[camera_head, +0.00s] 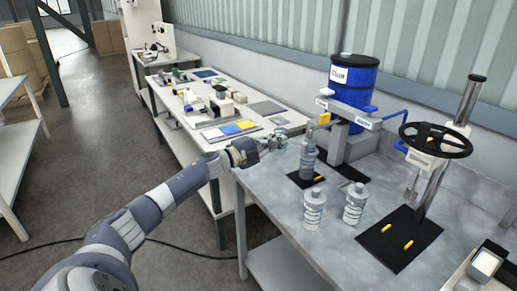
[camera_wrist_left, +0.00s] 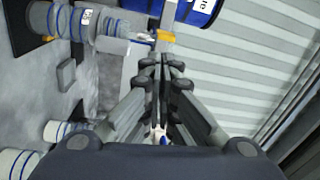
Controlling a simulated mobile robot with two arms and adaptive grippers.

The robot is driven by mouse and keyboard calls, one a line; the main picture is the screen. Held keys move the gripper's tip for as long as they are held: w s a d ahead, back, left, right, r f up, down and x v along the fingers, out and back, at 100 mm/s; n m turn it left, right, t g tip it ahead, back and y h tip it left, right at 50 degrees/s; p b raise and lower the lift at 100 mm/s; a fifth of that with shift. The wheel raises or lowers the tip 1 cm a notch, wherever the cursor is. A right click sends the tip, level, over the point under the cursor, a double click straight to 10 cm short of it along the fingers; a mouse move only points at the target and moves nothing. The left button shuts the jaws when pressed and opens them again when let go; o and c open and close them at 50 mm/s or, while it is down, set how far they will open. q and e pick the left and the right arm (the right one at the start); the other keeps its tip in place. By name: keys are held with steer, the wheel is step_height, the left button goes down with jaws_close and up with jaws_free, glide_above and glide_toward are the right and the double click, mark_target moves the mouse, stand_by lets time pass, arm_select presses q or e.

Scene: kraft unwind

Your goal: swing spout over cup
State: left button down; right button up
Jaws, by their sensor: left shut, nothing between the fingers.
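A blue drum (camera_head: 352,88) with a white label stands at the back of the grey bench. A grey labelled arm (camera_head: 347,112), which looks like the spout, reaches left in front of it, with a yellow piece (camera_head: 325,118) near its end. A bottle (camera_head: 308,158) with blue bands stands below that end on a dark mat. I see no plain cup; the bottle may be it. My left gripper (camera_head: 279,139) is shut and empty, left of the bottle and apart from it. In the left wrist view its fingers (camera_wrist_left: 163,65) point towards the yellow piece (camera_wrist_left: 165,37) and drum (camera_wrist_left: 195,8).
Two more bottles stand on the bench front, one left (camera_head: 314,211) and one right (camera_head: 354,204). A black handwheel (camera_head: 436,140) on a post stands right, above a black mat (camera_head: 398,238) with yellow pieces. A cluttered white table (camera_head: 190,118) lies behind my left arm.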

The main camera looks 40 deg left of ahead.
arm_select(q)
steer(key=s+a+b, duration=0.1)
steer(key=s+a, duration=0.3)
steer(key=shift+s+f, duration=0.15)
steer(key=shift+s, duration=0.1)
steer(key=shift+f, duration=0.1)
stand_by(0.4)
